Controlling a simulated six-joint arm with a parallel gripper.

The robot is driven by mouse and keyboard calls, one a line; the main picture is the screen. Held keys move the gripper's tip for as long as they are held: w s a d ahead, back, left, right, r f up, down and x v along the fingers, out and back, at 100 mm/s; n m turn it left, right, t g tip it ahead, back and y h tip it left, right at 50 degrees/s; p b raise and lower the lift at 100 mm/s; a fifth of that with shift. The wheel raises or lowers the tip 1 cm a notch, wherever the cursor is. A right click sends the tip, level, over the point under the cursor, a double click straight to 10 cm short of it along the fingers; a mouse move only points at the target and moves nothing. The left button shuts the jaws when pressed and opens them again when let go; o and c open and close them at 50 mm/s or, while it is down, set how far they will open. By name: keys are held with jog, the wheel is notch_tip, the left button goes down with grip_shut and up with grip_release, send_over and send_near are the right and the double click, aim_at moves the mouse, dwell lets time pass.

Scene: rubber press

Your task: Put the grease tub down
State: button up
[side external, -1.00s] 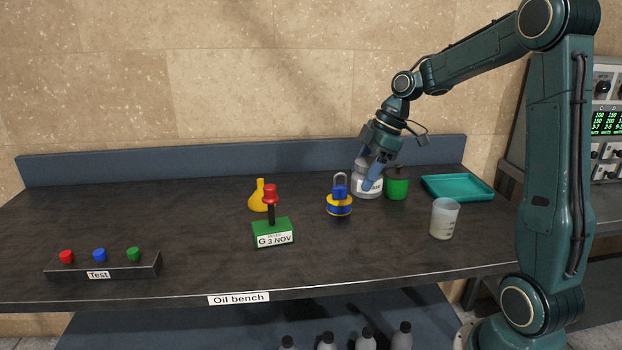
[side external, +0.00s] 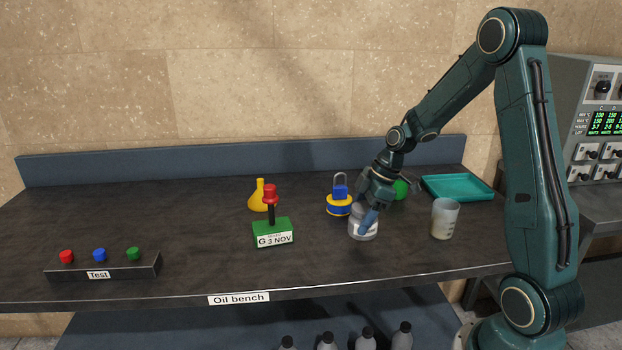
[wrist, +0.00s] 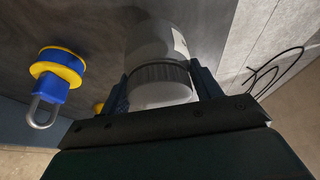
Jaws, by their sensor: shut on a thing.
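The grease tub, a pale jar (side external: 362,230) with a grey ribbed lid, is in my gripper (side external: 367,213), left of the beaker. In the wrist view the tub (wrist: 158,45) is upside down in the picture, with its lid nearest me and part of a white label at its right side. My gripper (wrist: 161,88) is shut on it, one finger on each side of the lid. The tub looks upright and is at or just above the dark bench top (side external: 320,270). I cannot tell whether its base touches.
A blue and yellow padlock-topped item (side external: 340,203) stands close behind left. A green can (side external: 401,189) is partly hidden behind my gripper. A translucent beaker (side external: 445,219) is to the right, a teal tray (side external: 458,187) behind it. Bench in front is clear.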

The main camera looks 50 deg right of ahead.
jog(key=shift+f, duration=1.95)
jog(key=shift+f, duration=0.15)
jog(key=o, duration=1.2)
jog(key=v, duration=1.2)
jog(key=shift+a+r, duration=0.15)
jog(key=shift+r, duration=0.05)
